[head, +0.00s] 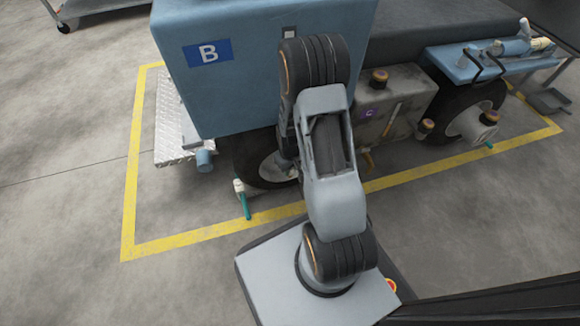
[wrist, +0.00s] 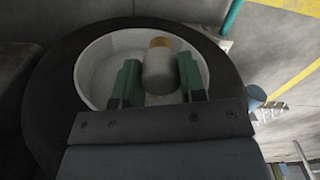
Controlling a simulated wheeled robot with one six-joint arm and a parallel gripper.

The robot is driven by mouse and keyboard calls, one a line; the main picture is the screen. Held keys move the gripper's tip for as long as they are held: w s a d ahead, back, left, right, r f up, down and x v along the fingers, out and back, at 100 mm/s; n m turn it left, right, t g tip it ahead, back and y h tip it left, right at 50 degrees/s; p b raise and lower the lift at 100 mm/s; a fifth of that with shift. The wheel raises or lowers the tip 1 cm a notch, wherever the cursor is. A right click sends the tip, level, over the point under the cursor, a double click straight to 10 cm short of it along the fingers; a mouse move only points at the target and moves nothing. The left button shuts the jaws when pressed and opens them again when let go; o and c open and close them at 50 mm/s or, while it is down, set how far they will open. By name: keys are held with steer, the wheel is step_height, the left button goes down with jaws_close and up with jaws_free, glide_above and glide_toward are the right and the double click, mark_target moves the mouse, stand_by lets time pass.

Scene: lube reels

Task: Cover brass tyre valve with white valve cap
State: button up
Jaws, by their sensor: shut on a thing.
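A tan, brass-coloured band shows at the cylinder's far end. I cannot tell if this is part of the cap or the brass tyre valve. The pale wheel rim (wrist: 92,68) and its dark tyre (wrist: 50,105) lie behind the fingers. In the head view my arm hides the gripper and the cap, in front of the front wheel (head: 277,169) under the blue body.
The blue vehicle body (head: 240,75) marked B stands above the wheel. A teal-and-white post (head: 244,198) stands on the floor left of my arm. A tank (head: 385,105) and rear wheel (head: 465,115) are at right. Open floor (head: 65,200) lies outside the yellow line.

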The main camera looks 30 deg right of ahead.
steer(key=o, duration=1)
steer(key=shift+c, duration=0.2)
step_height(320, 180, up, 14)
steer(key=p, duration=0.6)
steer(key=s+a+r+t+p, duration=0.1)
steer(key=s+a+r+p, duration=0.1)
steer(key=r+p, duration=0.9)
steer(key=s+a+r+t+p, duration=0.1)
steer(key=s+a+r+p, duration=0.2)
steer(key=r+p, duration=0.8)
steer(key=s+a+r+m+t+p, duration=0.1)
steer(key=s+a+r+p, duration=0.2)
steer(key=r+p, duration=0.9)
steer(key=shift+s+a+r+t, duration=0.3)
steer(key=shift+s+r, duration=0.7)
steer(key=shift+r, duration=9.6)
